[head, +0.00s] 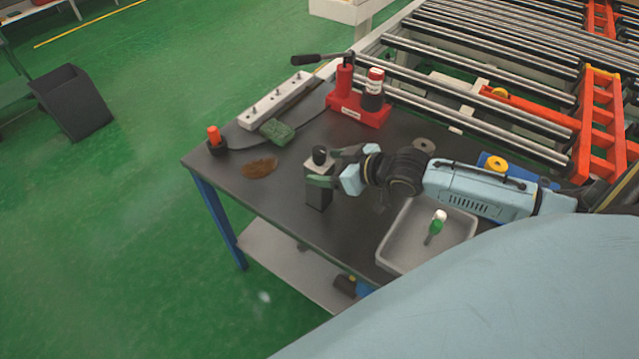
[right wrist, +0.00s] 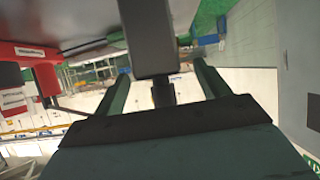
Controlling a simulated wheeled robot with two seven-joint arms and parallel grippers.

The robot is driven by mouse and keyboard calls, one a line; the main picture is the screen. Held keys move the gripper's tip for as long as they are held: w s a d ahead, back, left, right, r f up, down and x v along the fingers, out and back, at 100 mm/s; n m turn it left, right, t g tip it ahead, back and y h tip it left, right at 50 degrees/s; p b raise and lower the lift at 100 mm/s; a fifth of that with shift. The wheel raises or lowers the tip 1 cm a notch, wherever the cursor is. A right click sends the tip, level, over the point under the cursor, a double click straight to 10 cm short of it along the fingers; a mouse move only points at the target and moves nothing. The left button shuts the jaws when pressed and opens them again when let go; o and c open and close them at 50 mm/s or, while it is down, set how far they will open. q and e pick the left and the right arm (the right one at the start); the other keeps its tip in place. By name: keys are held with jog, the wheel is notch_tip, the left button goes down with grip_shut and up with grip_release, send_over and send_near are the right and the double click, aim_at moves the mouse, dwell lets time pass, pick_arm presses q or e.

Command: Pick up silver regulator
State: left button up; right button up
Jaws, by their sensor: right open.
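The silver regulator (head: 318,194) stands upright near the front edge of the dark table, a grey box-shaped body with a black knob on top. My right gripper (head: 326,168) reaches it from the right, with its green fingers at the upper part of the body. In the right wrist view, the regulator (right wrist: 148,38) shows as a dark block with a narrower black stem. It lies between the two spread fingers of the right gripper (right wrist: 162,88), with gaps beside the stem. I cannot tell whether either finger touches it. My left gripper is not in view.
A grey tray (head: 392,262) holds a green-and-white item at the table's right front. A red jack-like tool (head: 345,105), power strip (head: 276,99), green sponge (head: 277,132), brown stain (head: 259,167) and orange-topped item (head: 214,137) lie behind or left. A roller conveyor (head: 455,75) borders the back.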

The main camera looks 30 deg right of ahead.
aim_at(324, 166)
jog(key=shift+x, duration=1.6)
jog(key=shift+d, duration=0.1)
grip_shut()
jog(key=shift+w+r, duration=0.1)
jog(key=shift+r, duration=0.1)
